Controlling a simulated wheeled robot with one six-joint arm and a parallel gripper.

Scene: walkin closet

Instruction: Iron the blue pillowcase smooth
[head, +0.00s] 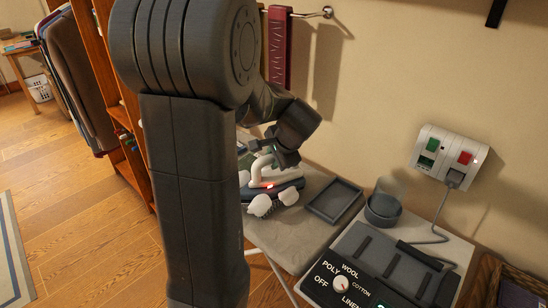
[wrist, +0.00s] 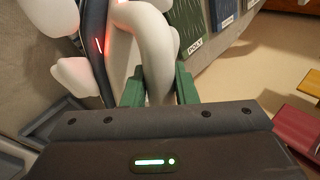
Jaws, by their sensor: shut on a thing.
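My gripper (wrist: 160,90) is shut on the white handle of the iron, with one green finger on each side of it. The iron (wrist: 95,35) has a dark body, white rounded parts and a lit red light. In the head view the iron (head: 286,190) is over the grey ironing board (head: 285,232), below my gripper (head: 265,154). I cannot tell whether its sole touches the surface. My arm hides the left part of the board. I cannot make out the blue pillowcase in either view.
An empty grey tray (head: 334,201) lies right of the iron. Beyond it are a grey cup (head: 383,208) and a panel with a fabric dial (head: 341,284). A corded wall socket (head: 450,157) has green and red switches. Fabric swatches (wrist: 188,22) show in the wrist view.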

